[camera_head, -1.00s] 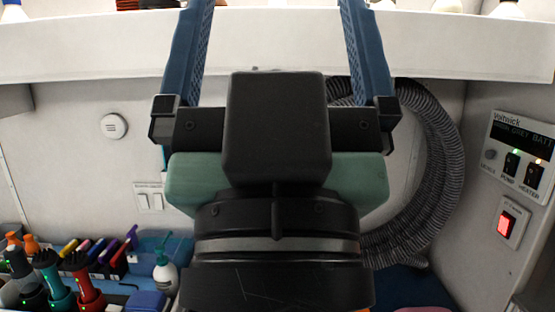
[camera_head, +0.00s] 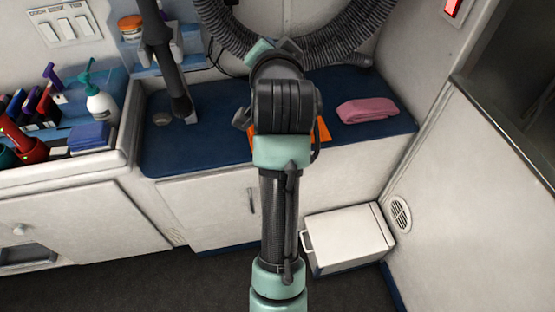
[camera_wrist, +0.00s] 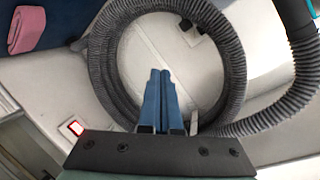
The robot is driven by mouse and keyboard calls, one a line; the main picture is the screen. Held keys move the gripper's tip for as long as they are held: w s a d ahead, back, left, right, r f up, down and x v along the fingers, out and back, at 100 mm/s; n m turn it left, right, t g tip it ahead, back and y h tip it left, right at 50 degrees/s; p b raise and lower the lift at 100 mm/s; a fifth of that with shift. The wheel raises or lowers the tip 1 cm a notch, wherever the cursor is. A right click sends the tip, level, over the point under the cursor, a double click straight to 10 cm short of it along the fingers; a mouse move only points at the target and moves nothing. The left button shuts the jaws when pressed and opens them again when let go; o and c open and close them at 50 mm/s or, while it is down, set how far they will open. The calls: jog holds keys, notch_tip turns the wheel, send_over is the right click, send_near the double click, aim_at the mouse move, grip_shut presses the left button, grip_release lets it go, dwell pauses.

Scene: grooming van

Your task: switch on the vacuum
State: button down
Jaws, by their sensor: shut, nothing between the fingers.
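A grey ribbed hose (camera_head: 335,40) hangs coiled against the back wall; its loop fills the middle of the wrist view (camera_wrist: 237,65). My gripper (camera_wrist: 158,75) points into this loop in the wrist view, its blue fingers together and empty. In the head view my own arm hides the fingers. Inside the loop is a pale plate with small dark fittings (camera_wrist: 186,24); I cannot tell what they are. A red lit switch (camera_head: 452,8) is on the right wall, and a red-and-white switch shows lower left in the wrist view (camera_wrist: 75,128). No vacuum body is clearly identifiable.
A blue bench top (camera_head: 215,150) holds a folded pink towel (camera_head: 366,110) and an orange item (camera_head: 322,130). A dark wand (camera_head: 162,60) stands at left. White wall switches (camera_head: 66,24) are upper left. A white box (camera_head: 348,238) stands on the floor.

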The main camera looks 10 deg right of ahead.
jog(key=s+d+f+m+g+b, duration=0.1)
jog(key=s+f+m+g, duration=0.1)
jog(key=f, duration=1)
jog(key=s+f+m+g+y+b, duration=0.1)
jog(key=s+f+m+g+b, duration=0.1)
jog(key=f, duration=1)
jog(key=s+d+f+m+g+y+b, duration=0.1)
jog(key=f+g, duration=0.4)
jog(key=f, duration=0.7)
jog(key=s+m+b, duration=0.1)
jog(key=s+m, duration=0.1)
jog(key=shift+d+m+g, duration=0.35)
jog(key=shift+m+g, duration=0.05)
jog(key=shift+w+f, duration=0.1)
jog(key=shift+f, duration=0.05)
jog(key=w+f+b, duration=0.6)
jog(key=w+f, duration=0.2)
